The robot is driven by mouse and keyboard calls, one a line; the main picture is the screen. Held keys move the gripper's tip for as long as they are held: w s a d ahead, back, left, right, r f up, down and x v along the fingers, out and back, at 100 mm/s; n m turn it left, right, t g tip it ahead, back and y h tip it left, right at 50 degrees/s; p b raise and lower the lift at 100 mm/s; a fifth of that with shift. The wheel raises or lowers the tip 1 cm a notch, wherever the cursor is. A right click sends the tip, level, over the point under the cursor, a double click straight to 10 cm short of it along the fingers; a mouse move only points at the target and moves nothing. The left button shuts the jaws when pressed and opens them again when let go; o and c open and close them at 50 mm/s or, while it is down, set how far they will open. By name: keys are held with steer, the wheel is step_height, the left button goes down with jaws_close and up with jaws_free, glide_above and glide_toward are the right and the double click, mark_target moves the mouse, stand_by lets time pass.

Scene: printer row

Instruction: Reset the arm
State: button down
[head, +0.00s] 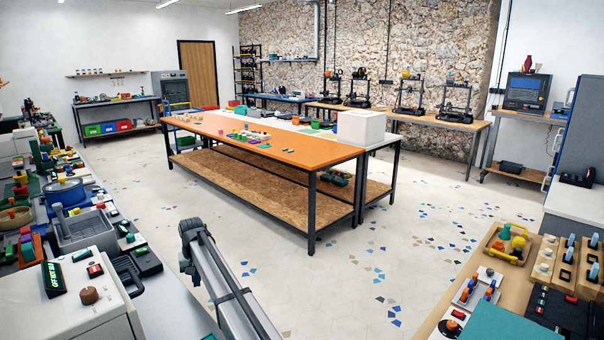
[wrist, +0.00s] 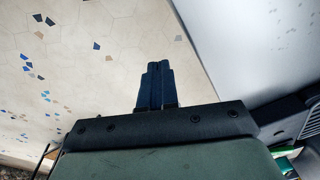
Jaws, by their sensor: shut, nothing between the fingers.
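My arm (head: 228,285) rises from the lower middle of the head view, over the floor beside the left bench. Its far end shows there, but the fingers cannot be made out. In the wrist view my gripper (wrist: 157,85) shows with its two dark fingers together and nothing between them. The fingers point over the speckled floor (wrist: 90,60), close to the edge of a pale surface (wrist: 235,40).
A cluttered bench with a white machine (head: 65,295) and grey bin (head: 85,230) stands close on the left. A long orange-topped table (head: 270,148) stands ahead. A bench with switches and a teal mat (head: 510,322) is at lower right. Open floor (head: 350,270) lies between.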

steer(key=s+d+f+m+g+h, duration=0.1)
steer(key=s+d+f, duration=0.2)
steer(key=d+f, duration=0.6)
steer(key=s+d+f, duration=0.4)
steer(key=d+f, duration=0.4)
steer(key=f, duration=0.2)
steer(key=s+d+f+m+g, duration=0.1)
steer(key=s+d+f, duration=0.6)
steer(key=d, duration=0.2)
steer(key=s+d+f+g, duration=0.1)
steer(key=s+d+f, duration=0.6)
steer(key=d+f, duration=0.15)
steer(key=s+d+f+m+g, duration=0.1)
steer(key=s+d+f, duration=0.2)
steer(key=s+d, duration=0.4)
steer(key=s+d+f+g, duration=0.1)
steer(key=s+d+f, duration=0.25)
steer(key=s, duration=0.55)
steer(key=s+d+g, duration=0.1)
steer(key=s+d, duration=0.3)
steer(key=s, duration=0.6)
steer(key=s+d+m+g, duration=0.1)
steer(key=s+d, duration=0.2)
steer(key=s, duration=0.7)
steer(key=shift+s+d+f, duration=0.35)
steer(key=shift+s+f, duration=0.05)
